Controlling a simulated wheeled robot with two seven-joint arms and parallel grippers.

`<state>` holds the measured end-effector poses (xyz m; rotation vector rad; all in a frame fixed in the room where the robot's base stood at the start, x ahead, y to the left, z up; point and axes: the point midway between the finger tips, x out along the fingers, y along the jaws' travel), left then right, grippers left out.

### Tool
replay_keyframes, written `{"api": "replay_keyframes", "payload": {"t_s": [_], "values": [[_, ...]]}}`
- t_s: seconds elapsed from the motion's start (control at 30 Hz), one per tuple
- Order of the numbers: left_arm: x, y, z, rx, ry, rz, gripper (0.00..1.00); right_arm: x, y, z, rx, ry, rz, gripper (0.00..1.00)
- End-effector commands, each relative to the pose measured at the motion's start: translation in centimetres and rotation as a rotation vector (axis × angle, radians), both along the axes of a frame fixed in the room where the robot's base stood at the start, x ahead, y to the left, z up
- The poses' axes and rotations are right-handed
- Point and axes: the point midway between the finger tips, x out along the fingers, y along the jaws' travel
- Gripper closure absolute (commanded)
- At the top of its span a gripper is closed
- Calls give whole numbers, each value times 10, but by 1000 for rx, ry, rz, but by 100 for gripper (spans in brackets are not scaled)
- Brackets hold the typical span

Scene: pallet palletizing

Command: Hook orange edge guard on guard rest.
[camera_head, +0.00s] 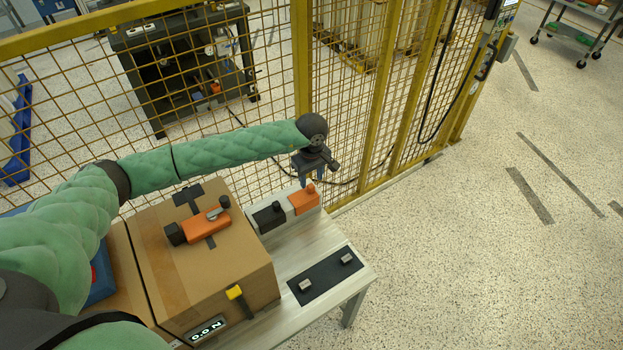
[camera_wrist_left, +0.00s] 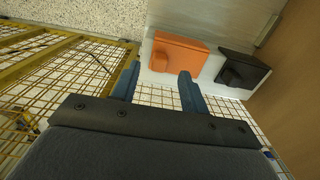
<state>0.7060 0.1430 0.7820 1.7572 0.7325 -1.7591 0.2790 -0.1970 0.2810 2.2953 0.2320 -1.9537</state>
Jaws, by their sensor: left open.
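The orange edge guard (camera_head: 303,201) sits at the right end of the pale guard rest (camera_head: 264,238), beside a black guard (camera_head: 268,217). My left gripper (camera_head: 312,180) is open and empty just above and behind the orange guard. In the left wrist view, the gripper's two blue fingers (camera_wrist_left: 158,86) are spread, and the orange guard (camera_wrist_left: 183,53) with its small knob lies just past the fingertips, not between them. The black guard (camera_wrist_left: 240,69) is to its right. Whether a fingertip touches the guard I cannot tell. My right gripper is not in view.
A cardboard box (camera_head: 180,270) with an orange strapping tool (camera_head: 205,226) on top stands left of the rest. A black plate (camera_head: 325,275) with two small metal blocks lies on the bench (camera_head: 361,272). A yellow mesh fence (camera_head: 302,60) stands close behind the gripper.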

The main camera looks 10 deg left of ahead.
Motion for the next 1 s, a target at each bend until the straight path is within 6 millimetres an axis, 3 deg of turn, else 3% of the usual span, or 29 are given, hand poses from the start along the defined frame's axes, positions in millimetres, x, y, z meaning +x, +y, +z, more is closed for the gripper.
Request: {"api": "replay_keyframes", "payload": {"t_s": [0.5,1.0], "values": [[0,0,25,-1,-1,0,55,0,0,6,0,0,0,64],[0,0,27,0,0,0,55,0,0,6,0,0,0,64]]}}
